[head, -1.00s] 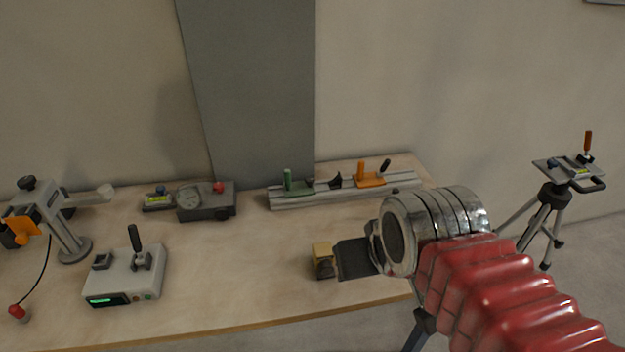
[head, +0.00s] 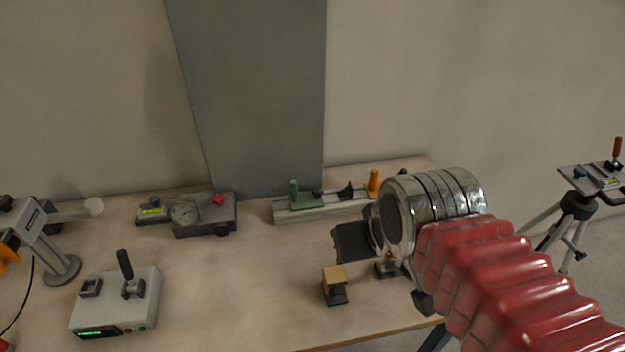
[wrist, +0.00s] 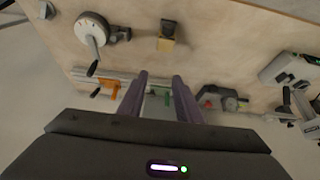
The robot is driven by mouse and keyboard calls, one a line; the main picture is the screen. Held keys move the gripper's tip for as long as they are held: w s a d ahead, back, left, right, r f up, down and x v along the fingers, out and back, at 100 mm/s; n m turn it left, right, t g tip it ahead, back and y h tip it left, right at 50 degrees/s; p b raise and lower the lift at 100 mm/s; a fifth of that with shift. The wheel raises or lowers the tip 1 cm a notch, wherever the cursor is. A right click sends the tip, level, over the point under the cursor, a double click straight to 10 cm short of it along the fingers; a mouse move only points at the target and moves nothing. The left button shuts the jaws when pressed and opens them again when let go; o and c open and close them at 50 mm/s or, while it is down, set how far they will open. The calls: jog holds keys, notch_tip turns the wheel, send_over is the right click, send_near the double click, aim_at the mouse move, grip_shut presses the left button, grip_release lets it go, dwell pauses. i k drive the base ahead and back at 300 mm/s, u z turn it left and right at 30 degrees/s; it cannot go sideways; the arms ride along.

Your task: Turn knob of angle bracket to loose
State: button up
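No part is plainly an angle bracket. The closest match is a grey slanted stand (head: 45,232) on a round foot at the left table edge, with a side arm and an orange part. A black knob (head: 4,202) on it is cut by the picture edge; its setting cannot be read. The stand shows partly at the right of the wrist view (wrist: 301,112). My gripper (wrist: 161,75) is open and empty above the table, far from the stand. In the head view my wrist hides most of the gripper.
A white box with a black lever (head: 120,300), a gauge block (head: 205,214), a clamp rail (head: 300,212) and a yellow-topped block (head: 334,283) stand on the table. A handwheel (wrist: 95,32) shows in the wrist view. A tripod (head: 578,205) stands right. The table's middle is clear.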

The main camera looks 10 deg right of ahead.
aim_at(318, 193)
jog(key=i, duration=0.1)
jog(key=k, duration=1.35)
jog(key=u, duration=0.15)
jog(key=i, duration=0.4)
jog(key=u, duration=0.5)
jog(key=i, duration=1.1)
jog(key=u, duration=0.3)
